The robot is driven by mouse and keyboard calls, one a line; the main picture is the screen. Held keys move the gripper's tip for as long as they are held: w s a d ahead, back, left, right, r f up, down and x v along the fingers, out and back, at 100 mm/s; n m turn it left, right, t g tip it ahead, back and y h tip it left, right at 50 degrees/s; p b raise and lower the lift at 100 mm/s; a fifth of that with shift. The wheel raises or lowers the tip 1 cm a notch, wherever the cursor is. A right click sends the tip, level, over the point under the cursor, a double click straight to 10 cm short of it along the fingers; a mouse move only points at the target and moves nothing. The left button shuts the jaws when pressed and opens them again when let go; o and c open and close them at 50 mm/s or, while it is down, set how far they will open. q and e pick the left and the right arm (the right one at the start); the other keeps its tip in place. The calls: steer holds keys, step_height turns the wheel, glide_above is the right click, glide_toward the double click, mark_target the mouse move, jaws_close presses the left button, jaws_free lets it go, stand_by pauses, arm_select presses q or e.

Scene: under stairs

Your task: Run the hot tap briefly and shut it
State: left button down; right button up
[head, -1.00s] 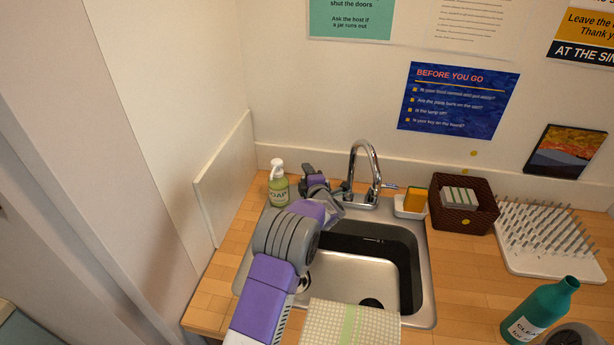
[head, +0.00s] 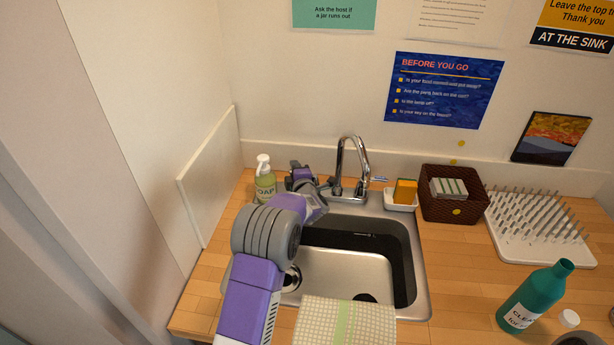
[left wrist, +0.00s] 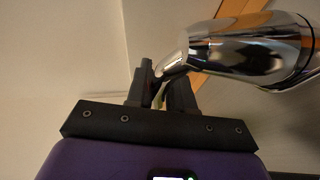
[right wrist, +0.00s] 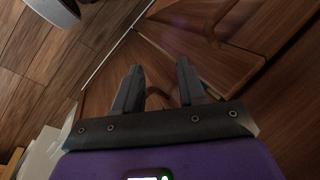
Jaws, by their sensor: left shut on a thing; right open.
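The chrome tap (head: 353,165) stands behind the sink, with its arched spout over the basin. Its right lever (head: 379,179) has a blue mark. My left gripper (head: 314,184) is at the tap's left side. In the left wrist view, my left gripper (left wrist: 160,92) is shut on the tap's left lever (left wrist: 172,68), beside the chrome body (left wrist: 240,50). The fingers hide most of that lever. No water stream shows under the spout. My right gripper (right wrist: 157,82) is open and empty, facing wooden panels low down.
A soap bottle (head: 265,182) stands left of the tap. A sponge in a white dish (head: 401,201), a brown basket (head: 454,207) and a drying rack (head: 540,240) stand to the right. A checked cloth (head: 320,322) hangs at the sink's front. A teal bottle (head: 537,293) stands front right.

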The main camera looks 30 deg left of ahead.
stand_by(0.3)
arm_select(q)
steer(key=c, duration=1.1)
jaws_free()
steer(key=shift+v, duration=3.8)
steer(key=shift+p, duration=0.3)
